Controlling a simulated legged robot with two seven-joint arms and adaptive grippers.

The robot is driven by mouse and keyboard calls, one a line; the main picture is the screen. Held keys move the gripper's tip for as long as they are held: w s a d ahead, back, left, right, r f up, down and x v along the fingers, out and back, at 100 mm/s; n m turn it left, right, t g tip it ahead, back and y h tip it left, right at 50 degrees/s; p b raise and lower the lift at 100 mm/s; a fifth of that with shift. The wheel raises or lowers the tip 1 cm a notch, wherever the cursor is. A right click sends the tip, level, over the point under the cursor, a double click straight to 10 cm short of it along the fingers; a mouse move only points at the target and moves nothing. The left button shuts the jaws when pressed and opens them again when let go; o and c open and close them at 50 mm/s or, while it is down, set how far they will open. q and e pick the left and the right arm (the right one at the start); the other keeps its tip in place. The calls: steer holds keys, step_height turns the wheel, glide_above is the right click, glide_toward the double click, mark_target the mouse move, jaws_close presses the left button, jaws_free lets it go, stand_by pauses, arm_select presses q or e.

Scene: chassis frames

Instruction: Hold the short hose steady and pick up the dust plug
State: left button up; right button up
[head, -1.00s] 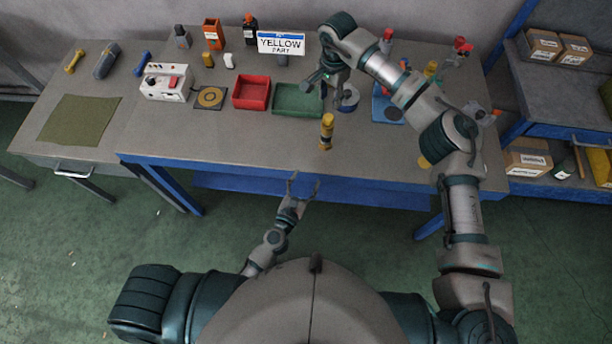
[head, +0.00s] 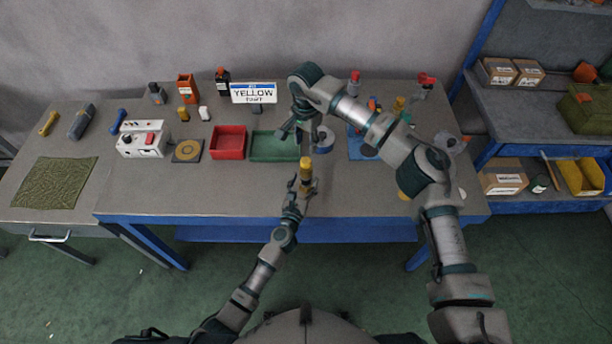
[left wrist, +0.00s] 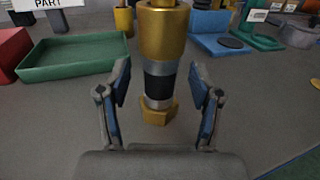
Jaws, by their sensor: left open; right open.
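The short hose (head: 305,181) stands upright near the front edge of the table. In the left wrist view the short hose (left wrist: 159,82) has a black middle, silver bands and a gold hex foot. A gold part caps it; I cannot tell the dust plug apart there, as the top is cut off. My left gripper (head: 297,193) is open at the hose's near side. In the left wrist view its fingers (left wrist: 158,85) flank the hose with gaps on both sides. My right gripper (head: 300,143) is open and empty, pointing down above and behind the hose.
Behind stand a green tray (head: 274,157) and a red bin (head: 228,142). A blue stand (head: 357,152) is to the right. A sign (head: 254,93) reads YELLOW PART. The table around the hose's foot is clear.

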arm_select(q)
steer(key=shift+x, duration=1.15)
